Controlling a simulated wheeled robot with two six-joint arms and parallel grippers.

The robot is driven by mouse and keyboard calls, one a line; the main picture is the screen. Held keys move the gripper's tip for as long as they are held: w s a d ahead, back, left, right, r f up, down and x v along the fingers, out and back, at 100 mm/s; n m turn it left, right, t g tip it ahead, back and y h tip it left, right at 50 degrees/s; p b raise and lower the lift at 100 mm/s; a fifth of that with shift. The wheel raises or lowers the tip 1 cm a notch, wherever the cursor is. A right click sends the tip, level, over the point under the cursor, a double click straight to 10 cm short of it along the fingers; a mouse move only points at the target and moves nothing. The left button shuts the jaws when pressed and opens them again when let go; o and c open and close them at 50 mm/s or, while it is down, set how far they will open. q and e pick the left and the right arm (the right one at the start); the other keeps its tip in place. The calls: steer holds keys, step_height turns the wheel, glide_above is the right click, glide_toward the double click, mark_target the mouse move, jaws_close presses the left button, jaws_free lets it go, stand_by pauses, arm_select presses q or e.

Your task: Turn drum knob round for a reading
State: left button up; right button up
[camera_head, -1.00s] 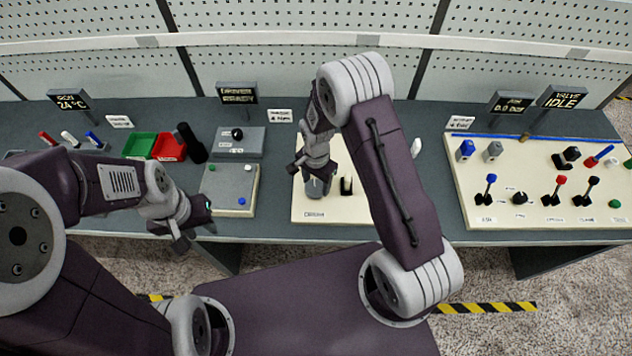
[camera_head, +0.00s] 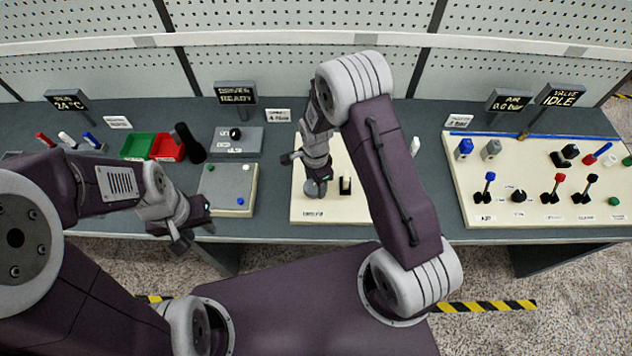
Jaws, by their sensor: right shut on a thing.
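The drum knob (camera_head: 311,188) is a grey round knob on a cream panel (camera_head: 335,212) in the middle of the bench, mostly hidden by my gripper. My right gripper (camera_head: 318,187) points down over the knob and is shut on it; the exact finger contact is hard to see. My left gripper (camera_head: 205,222) hangs at the bench's front edge, in front of a small panel (camera_head: 232,205), apart from everything; its finger gap is not clear.
My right forearm covers part of the cream panel. A large panel with levers (camera_head: 470,208) is at the right. A green tray (camera_head: 138,146) and red tray (camera_head: 168,148) lie at the left. A display (camera_head: 236,94) stands behind.

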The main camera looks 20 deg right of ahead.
mark_target(315, 186)
steer(key=shift+s+f, duration=0.1)
steer(key=shift+s, duration=0.1)
steer(key=o, duration=1.4)
steer(key=shift+w+a, duration=0.1)
steer(key=shift+r, duration=0.2)
step_height(315, 186, up, 9)
steer(key=shift+f+b, duration=0.1)
steer(key=shift+b, duration=0.2)
